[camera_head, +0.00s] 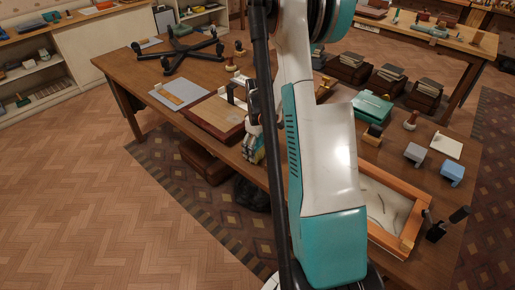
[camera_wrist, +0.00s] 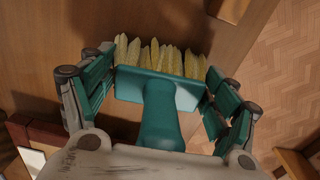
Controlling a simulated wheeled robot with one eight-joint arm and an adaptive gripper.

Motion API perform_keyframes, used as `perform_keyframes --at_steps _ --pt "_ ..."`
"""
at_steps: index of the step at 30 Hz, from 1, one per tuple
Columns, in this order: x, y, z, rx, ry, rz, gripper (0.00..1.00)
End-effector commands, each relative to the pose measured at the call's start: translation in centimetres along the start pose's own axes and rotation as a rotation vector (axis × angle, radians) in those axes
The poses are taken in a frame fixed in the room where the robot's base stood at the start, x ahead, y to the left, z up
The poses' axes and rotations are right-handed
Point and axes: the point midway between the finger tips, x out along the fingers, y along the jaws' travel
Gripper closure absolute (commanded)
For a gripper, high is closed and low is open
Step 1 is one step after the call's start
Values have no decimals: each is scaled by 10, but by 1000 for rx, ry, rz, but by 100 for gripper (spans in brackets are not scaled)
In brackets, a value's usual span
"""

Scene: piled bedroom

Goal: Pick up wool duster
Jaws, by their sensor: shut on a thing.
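The wool duster (camera_wrist: 158,88) fills the middle of the wrist view. It has a teal head and handle, with a row of pale yellow tufts along its far edge. My gripper (camera_wrist: 160,66) has one finger on each side of the duster's head and is shut on it. The handle points back toward the wrist. In the head view my gripper (camera_head: 252,130) is at the front edge of the wooden table (camera_head: 133,75), partly hidden behind my arm. I cannot clearly make out the duster there.
Close by on the table are a framed board (camera_head: 213,118), a grey sheet with a wooden piece (camera_head: 165,99) and a black stand (camera_head: 180,50). To the right are a teal case (camera_head: 373,107), a wooden-framed tray (camera_head: 412,228) and blue blocks (camera_head: 452,172). Open floor lies left.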

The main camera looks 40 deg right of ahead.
Motion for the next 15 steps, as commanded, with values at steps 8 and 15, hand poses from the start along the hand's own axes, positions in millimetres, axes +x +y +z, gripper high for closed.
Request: perform_keyframes --at_steps 8,15 --pt "-2 0 0 0 0 0 44" --pt "-27 0 0 0 0 0 44"
